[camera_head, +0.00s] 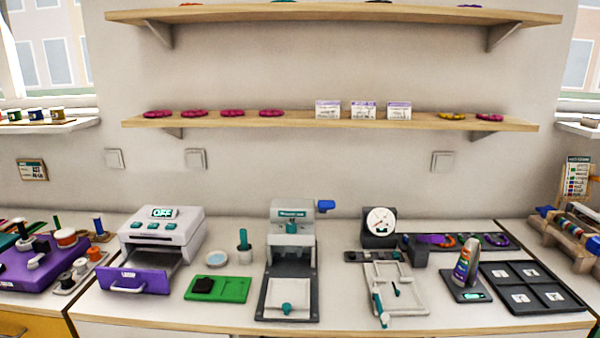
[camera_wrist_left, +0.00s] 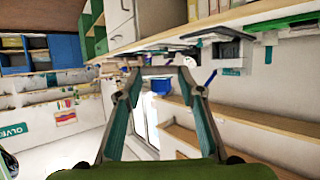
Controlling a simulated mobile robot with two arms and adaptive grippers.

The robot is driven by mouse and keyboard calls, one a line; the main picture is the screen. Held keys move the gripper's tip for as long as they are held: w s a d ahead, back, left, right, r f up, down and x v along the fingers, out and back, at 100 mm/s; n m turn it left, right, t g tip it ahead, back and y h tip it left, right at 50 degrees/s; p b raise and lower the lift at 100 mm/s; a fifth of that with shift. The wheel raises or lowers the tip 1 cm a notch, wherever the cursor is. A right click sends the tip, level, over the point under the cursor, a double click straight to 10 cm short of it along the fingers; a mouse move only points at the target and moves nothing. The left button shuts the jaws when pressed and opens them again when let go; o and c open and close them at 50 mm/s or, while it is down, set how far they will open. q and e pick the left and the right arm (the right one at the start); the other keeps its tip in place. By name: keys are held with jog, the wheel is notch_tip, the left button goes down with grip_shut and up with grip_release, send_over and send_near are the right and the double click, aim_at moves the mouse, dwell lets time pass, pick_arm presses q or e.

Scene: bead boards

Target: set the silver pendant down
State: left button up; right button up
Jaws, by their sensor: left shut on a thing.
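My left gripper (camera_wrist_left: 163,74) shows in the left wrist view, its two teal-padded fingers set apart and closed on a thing. A thin grey piece (camera_wrist_left: 160,70) spans between the fingertips, seen edge-on; I take it for the silver pendant, though its shape is hard to make out. It is held in the air, with shelving and the counter appearing tilted behind it. Neither of my grippers shows in the head view, and I cannot make out a silver pendant on the counter there.
The counter holds a purple-drawer machine (camera_head: 163,233), a green board (camera_head: 233,290), a grey press (camera_head: 291,223), a white tray (camera_head: 408,296), a dial gauge (camera_head: 380,223), a glue tube on a stand (camera_head: 466,262) and a dark sectioned tray (camera_head: 512,272). Small bare counter patches lie between them.

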pick_arm(q)
jog(key=shift+a+r+m+h, duration=0.1)
jog(key=shift+r+m+h, duration=0.05)
jog(key=shift+r, duration=0.8)
jog(key=shift+a+r+m+h, duration=0.1)
jog(key=shift+r+m+h, duration=0.05)
jog(key=shift+r, duration=0.75)
